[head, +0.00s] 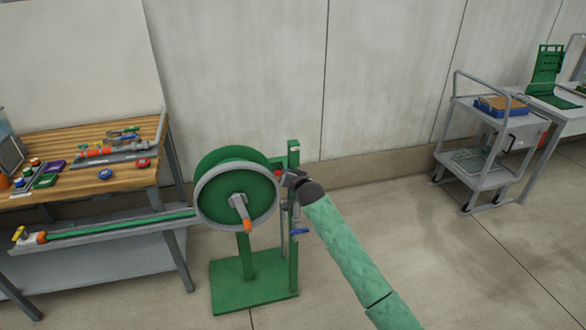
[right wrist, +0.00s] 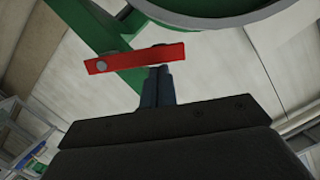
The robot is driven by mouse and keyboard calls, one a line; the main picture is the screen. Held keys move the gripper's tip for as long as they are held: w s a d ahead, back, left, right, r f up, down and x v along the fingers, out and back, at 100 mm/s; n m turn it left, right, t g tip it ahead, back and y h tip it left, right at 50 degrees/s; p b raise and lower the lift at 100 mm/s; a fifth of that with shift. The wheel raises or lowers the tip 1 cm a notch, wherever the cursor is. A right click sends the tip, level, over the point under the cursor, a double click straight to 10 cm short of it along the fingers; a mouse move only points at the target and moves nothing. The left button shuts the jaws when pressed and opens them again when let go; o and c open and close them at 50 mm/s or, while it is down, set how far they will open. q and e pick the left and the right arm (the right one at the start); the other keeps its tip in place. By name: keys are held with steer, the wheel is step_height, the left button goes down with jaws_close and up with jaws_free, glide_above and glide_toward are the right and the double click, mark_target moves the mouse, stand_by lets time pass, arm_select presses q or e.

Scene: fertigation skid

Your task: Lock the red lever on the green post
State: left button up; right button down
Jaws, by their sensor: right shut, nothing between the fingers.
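The green post (head: 293,260) stands upright on a green base, right of the hose reel. The red lever (right wrist: 130,58) shows large in the right wrist view, lying nearly level across the green post (right wrist: 85,22), with a round grey pivot near its left end. In the head view only a small red bit of it shows beside my gripper. My right gripper (right wrist: 160,85) is shut and empty. Its fingertips are at the lever's lower edge, right of the pivot; I cannot tell whether they touch. My left gripper is out of view.
The green hose reel (head: 236,192) with an orange-tipped crank is close left of the post. A blue-handled valve (head: 300,231) sits lower on the post. A wooden workbench (head: 120,178) stands left, a grey cart (head: 462,140) at right. Floor between post and cart is free.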

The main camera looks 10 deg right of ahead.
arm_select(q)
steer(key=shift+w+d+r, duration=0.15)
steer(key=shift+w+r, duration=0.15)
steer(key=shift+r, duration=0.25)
arm_select(e)
steer(key=f+n, duration=0.1)
steer(key=a+f+n+h, duration=0.1)
steer(key=n, duration=0.1)
steer(key=a+f+n+h, duration=0.1)
steer(key=shift+a+f+n, duration=0.1)
steer(key=shift+a+n, duration=0.15)
steer(key=shift+n, duration=0.15)
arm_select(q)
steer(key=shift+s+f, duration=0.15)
